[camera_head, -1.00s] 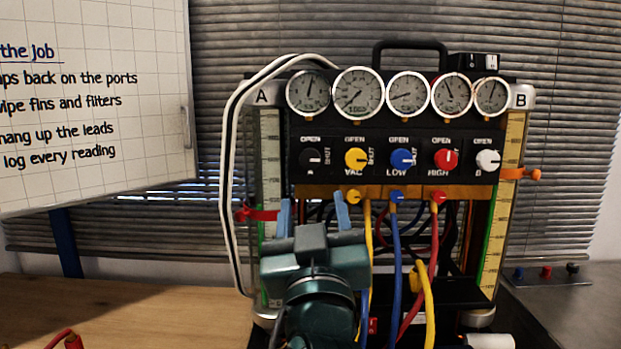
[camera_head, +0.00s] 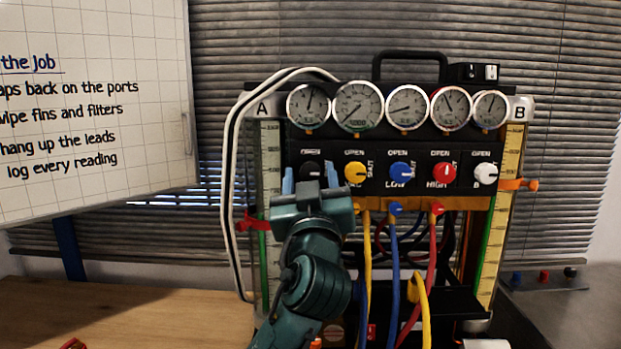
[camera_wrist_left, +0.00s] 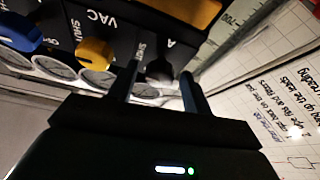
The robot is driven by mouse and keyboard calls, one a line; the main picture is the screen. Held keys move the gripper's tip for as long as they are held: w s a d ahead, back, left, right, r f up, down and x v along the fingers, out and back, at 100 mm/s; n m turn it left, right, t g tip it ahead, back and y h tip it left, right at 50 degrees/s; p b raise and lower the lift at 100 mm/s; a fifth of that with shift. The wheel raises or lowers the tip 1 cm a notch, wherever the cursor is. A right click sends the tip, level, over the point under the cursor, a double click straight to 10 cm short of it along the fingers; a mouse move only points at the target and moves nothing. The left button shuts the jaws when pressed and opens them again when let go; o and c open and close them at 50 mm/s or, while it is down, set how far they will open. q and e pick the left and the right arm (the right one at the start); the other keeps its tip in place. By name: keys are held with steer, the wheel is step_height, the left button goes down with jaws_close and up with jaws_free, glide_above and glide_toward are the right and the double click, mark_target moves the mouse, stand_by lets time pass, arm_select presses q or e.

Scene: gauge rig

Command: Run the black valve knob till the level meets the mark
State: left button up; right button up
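The black valve knob (camera_head: 311,170) is at the left end of the panel's knob row, under gauge tube A (camera_head: 270,150)'s side. My left gripper (camera_head: 311,176) is in front of it, its two blue fingers apart, one on each side of the knob. In the left wrist view the black knob (camera_wrist_left: 159,70) shows between the fingertips (camera_wrist_left: 160,78); I cannot tell whether they touch it. Tube A has a red clip mark (camera_head: 256,221) and green (camera_head: 263,245) in its lower part, partly hidden by my arm. The exact level is hard to read. My right gripper is out of view.
Yellow (camera_head: 355,172), blue (camera_head: 400,173), red (camera_head: 444,173) and white (camera_head: 486,173) knobs stand to the right. Coloured hoses hang below. A white cable (camera_head: 228,180) loops along the left side. A whiteboard (camera_head: 95,110) is at left.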

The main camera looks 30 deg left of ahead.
arm_select(q)
steer(key=c, duration=0.9)
steer(key=shift+o, duration=0.2)
steer(key=n+b, duration=0.1)
steer(key=n+g+b, duration=0.1)
steer(key=b, duration=0.1)
steer(key=shift+d+f+y, duration=0.1)
steer(key=shift+f+y, duration=0.15)
steer(key=shift+y, duration=0.15)
steer(key=shift+n+y+b, duration=0.3)
steer(key=shift+n+b, duration=0.25)
steer(key=shift+n, duration=0.15)
steer(key=n+g+y+b, duration=0.1)
steer(key=n+b, duration=0.1)
steer(key=n, duration=0.1)
steer(key=shift+r+g+b, duration=0.1)
steer(key=shift+g+b, duration=0.2)
steer(key=shift+g, duration=0.1)
steer(key=shift+r+n, duration=0.1)
steer(key=shift+n, duration=0.2)
steer(key=shift+r, duration=0.15)
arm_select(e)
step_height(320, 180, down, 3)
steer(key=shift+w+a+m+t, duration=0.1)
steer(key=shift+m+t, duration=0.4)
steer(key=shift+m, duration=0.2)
